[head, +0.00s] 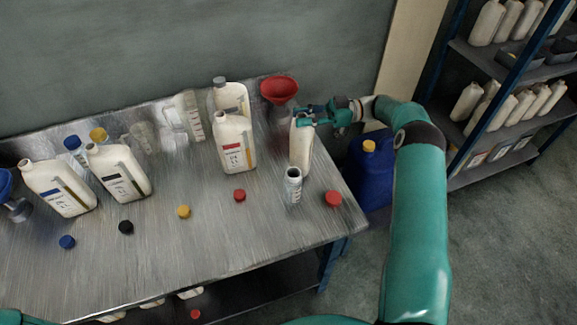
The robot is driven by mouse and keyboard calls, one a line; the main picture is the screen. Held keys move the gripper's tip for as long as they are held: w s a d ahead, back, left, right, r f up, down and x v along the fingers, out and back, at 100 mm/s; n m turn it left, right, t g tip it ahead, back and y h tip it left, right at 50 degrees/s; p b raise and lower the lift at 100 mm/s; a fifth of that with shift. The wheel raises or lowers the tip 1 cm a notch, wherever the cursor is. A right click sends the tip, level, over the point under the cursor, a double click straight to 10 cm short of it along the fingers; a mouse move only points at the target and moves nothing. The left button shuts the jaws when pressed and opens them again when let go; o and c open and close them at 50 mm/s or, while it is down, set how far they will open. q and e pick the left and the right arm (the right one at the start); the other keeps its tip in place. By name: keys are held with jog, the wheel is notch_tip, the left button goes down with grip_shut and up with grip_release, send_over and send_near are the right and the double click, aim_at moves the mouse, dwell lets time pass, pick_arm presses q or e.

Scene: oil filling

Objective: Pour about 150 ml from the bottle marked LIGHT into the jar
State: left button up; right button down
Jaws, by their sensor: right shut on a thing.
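My right gripper (308,116) is shut on the upper part of a white bottle (301,148) near the right end of the metal table. The bottle looks upright; its label faces away or is too small to read. The jar (292,187), small and greyish with an open mouth, stands just in front of that bottle, close to it. Whether the two touch, and how full the jar is, I cannot tell. Other open white bottles stand to the left, with a red label (234,145), a black label (120,172) and a blue label (59,187). The word LIGHT is not legible on any. My left gripper is out of view.
A red funnel (279,89) stands behind the held bottle. A red cap (333,198) lies right of the jar; several caps line the table front. Clear jugs (189,116) stand at the back. A blue canister (371,172) is beside the table, with shelving (488,62) farther right.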

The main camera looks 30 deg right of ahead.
jog(key=shift+w+r, duration=0.1)
jog(key=shift+w, duration=0.05)
jog(key=shift+a+r, duration=0.1)
jog(key=shift+r, duration=0.05)
